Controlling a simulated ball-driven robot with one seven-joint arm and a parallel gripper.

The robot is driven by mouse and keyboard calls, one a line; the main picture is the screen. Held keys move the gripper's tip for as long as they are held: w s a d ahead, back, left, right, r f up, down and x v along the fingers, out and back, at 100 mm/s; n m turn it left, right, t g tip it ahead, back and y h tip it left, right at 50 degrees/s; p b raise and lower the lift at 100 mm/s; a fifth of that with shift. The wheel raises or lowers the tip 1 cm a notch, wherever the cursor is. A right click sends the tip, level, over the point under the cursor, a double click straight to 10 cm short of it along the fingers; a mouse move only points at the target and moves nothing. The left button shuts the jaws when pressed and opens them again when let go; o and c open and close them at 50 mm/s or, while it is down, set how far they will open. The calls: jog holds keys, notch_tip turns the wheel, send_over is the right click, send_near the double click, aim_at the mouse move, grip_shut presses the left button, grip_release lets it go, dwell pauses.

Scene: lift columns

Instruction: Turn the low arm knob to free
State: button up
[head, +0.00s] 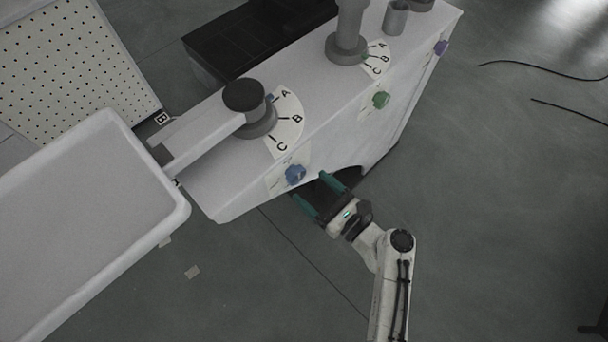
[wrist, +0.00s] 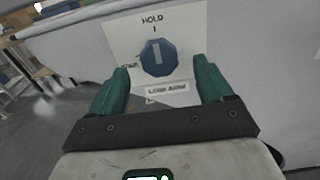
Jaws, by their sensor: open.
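The low arm knob is blue and sits on the side face of the white cabinet in the head view (head: 295,174). In the wrist view the knob (wrist: 158,57) is centred on a white label (wrist: 122,42) reading HOLD above and LOW ARM below; smaller text at its left is blurred. The pale bar on the knob stands nearly upright, towards HOLD. My gripper (head: 311,187) is open and empty, with green fingers. In the wrist view the gripper (wrist: 160,72) has one fingertip on each side of the knob's lower part; no contact shows.
The white cabinet (head: 235,190) carries a pivoting arm with a white tray (head: 100,220) at left. A green knob (head: 381,100) and a purple knob (head: 441,47) sit farther along the same face.

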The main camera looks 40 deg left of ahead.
aim_at(299, 178)
jog(key=shift+w+a, duration=0.1)
jog(key=shift+a, duration=2.4)
jog(key=shift+c, duration=0.5)
jog(key=c, duration=0.9)
